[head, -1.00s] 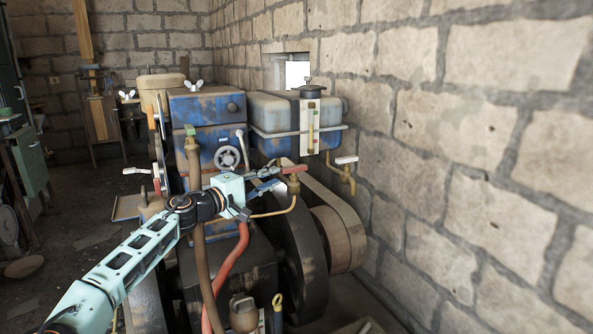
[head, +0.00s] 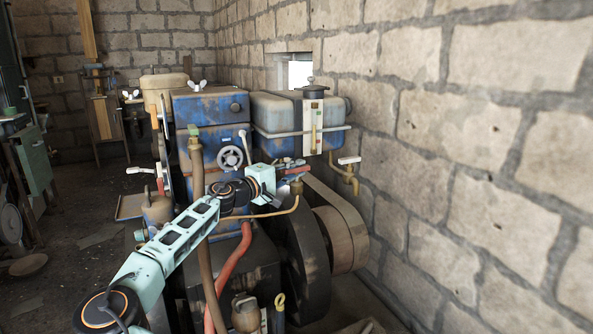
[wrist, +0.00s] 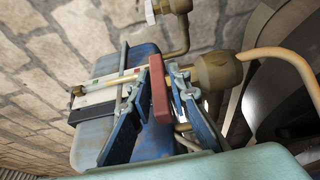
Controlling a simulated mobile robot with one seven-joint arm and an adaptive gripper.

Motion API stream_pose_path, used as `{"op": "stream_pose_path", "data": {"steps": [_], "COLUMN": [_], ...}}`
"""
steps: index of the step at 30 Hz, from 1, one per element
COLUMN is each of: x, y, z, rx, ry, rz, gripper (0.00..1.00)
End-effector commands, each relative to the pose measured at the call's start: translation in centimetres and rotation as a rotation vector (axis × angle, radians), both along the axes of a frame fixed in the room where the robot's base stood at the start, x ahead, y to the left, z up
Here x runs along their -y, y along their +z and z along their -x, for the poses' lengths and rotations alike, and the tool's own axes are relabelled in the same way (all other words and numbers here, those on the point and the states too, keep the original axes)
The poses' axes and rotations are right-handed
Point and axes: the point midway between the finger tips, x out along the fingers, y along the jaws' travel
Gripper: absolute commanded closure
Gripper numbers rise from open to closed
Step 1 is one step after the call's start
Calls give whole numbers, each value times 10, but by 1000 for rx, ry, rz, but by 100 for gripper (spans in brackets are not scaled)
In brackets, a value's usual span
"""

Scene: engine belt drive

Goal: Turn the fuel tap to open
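A red lever (head: 299,170) sits on a brass fitting (head: 297,186) at the end of a thin brass pipe. A second tap with a white handle (head: 348,160) is on the pipe below the fuel tank (head: 275,113). No label shows which is the fuel tap. My gripper (head: 287,167) is at the red lever. In the wrist view, the red lever (wrist: 159,90) stands between the blue fingers of my gripper (wrist: 158,88), with narrow gaps on both sides. The gripper looks open around it. The brass fitting (wrist: 217,70) is just right of the fingers.
The belt and flywheel (head: 309,260) are just below and right of the gripper. A stone wall (head: 470,170) closes off the right side. An upright brown pipe (head: 197,165) and a handwheel (head: 230,158) are left of the gripper. Open floor (head: 80,210) lies at left.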

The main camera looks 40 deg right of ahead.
Motion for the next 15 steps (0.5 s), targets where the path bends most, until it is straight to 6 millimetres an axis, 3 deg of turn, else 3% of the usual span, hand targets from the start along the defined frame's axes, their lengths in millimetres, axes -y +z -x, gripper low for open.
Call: {"op": "stream_pose_path", "data": {"steps": [4,15], "x": [0,0], "y": [0,-1], "z": [0,1], "rx": [0,1], "ry": [0,20], "rz": [0,-1], "gripper": [100,100]}}
